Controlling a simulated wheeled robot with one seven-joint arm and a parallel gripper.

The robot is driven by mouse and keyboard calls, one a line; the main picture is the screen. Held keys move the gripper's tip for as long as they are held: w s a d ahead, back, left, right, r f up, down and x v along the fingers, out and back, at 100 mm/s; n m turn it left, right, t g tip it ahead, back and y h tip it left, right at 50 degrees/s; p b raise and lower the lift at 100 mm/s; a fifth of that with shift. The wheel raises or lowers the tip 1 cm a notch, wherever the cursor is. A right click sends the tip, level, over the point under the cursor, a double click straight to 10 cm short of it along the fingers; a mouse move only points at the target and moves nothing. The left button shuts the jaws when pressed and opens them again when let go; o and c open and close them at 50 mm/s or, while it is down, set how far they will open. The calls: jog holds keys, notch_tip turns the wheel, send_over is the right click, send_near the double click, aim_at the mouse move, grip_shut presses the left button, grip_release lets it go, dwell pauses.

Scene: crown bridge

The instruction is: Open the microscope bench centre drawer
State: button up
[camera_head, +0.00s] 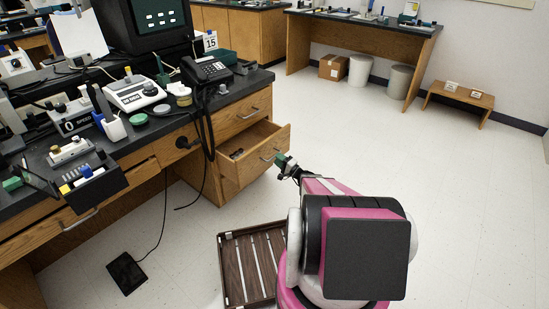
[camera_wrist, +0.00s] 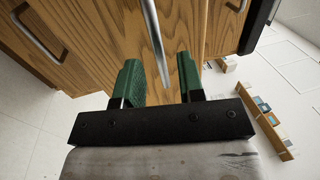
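The wooden microscope bench (camera_head: 165,118) has a black top and fills the left of the head view. A wide drawer front (camera_head: 115,190) with a metal pull (camera_head: 80,219) sits under its middle and appears shut. Contact with the bar cannot be told.
A slatted wooden tray (camera_head: 233,275) lies on the floor beside my base. A black pad (camera_head: 127,272) with a cable lies under the bench. The bench top is crowded, with a phone (camera_head: 207,71) near its right end.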

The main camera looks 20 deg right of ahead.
jog(key=shift+x, duration=1.65)
grip_shut()
jog(key=r+v, duration=0.2)
jog(key=v, duration=1)
jog(key=shift+s+d, duration=0.4)
jog(key=shift+s, duration=0.1)
jog(key=shift+r, duration=0.15)
grip_release()
jog(key=shift+d, duration=0.1)
